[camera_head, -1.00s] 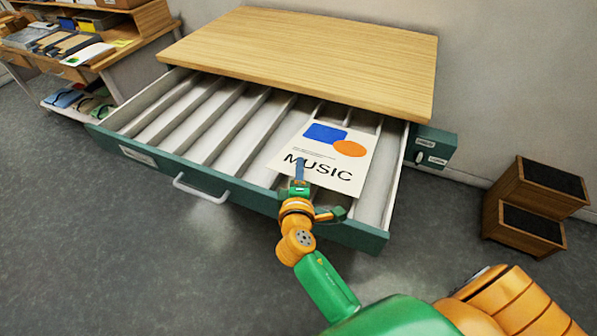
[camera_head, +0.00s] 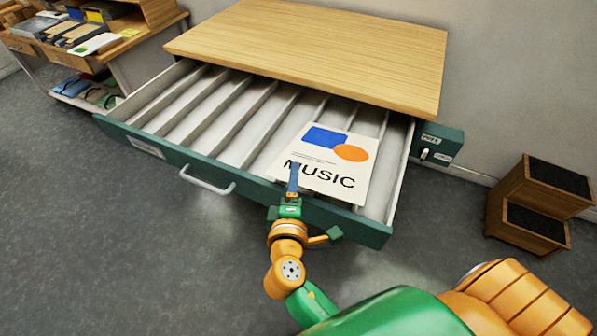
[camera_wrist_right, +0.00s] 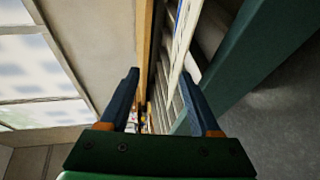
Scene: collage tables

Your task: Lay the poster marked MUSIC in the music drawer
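The white poster marked MUSIC (camera_head: 335,180), with a blue and an orange shape, lies face up in the right part of the open drawer (camera_head: 240,186), across its dividers. Its near edge is close to the drawer's green front. Whether it rests fully flat is hard to tell. My right gripper (camera_head: 293,172) reaches over the drawer front, its fingers overlapping the poster's lower left in the head view. In the right wrist view its two blue fingers (camera_wrist_right: 161,95) stand apart with nothing visibly gripped between them. The drawer's label (camera_head: 145,147) is too small to read. My left gripper is out of view.
The wooden cabinet top (camera_head: 320,50) overhangs the back of the drawer. A grey handle (camera_head: 207,182) sticks out from its front. A wooden step stool (camera_head: 535,205) stands at the right, and a desk with papers (camera_head: 85,45) at the far left. The grey floor in front is clear.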

